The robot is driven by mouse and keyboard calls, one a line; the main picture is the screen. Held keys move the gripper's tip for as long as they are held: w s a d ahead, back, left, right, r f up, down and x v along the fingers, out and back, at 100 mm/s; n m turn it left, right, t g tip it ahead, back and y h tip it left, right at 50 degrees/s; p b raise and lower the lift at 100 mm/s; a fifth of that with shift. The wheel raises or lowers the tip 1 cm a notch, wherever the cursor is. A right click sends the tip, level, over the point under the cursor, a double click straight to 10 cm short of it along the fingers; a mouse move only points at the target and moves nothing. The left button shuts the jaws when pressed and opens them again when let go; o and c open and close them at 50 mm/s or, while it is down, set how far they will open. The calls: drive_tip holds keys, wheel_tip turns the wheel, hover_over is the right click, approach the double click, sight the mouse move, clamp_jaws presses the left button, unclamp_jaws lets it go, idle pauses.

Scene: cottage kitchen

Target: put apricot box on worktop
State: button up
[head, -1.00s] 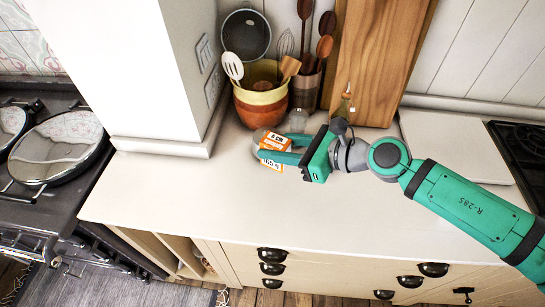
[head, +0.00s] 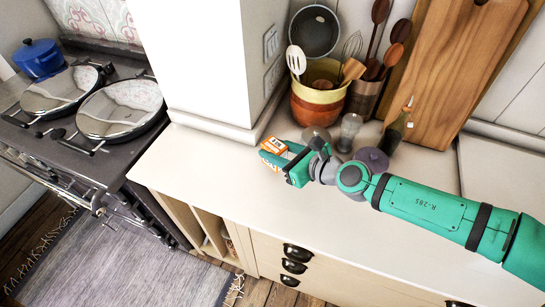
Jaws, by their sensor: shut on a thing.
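The apricot box (head: 274,147), a small orange and white carton, is in the head view over the left part of the worktop. My gripper (head: 281,158) is shut on the box. The box looks tilted, and its lower part is partly hidden by the green fingers. The cream worktop (head: 218,180) runs below it, with bare surface to the left and in front. I cannot tell whether the box touches the worktop.
A striped pot (head: 318,97) of utensils stands behind the gripper, with glasses (head: 349,132) and a bottle (head: 397,128) beside it. A white wall corner (head: 206,60) rises to the left. The stove (head: 105,120) is beyond it. Wooden boards (head: 456,70) lean at the back.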

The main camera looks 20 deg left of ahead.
drive_tip(key=shift+a+f, duration=0.15)
drive_tip(key=shift+f, duration=0.1)
drive_tip(key=shift+w+a+f, duration=0.1)
drive_tip(key=shift+a+f, duration=0.05)
drive_tip(key=shift+f, duration=0.75)
drive_tip(key=shift+a+f, duration=0.1)
drive_tip(key=shift+f, duration=0.8)
drive_tip(key=shift+f, duration=0.1)
drive_tip(key=o, duration=1.2)
drive_tip(key=shift+c, duration=0.2)
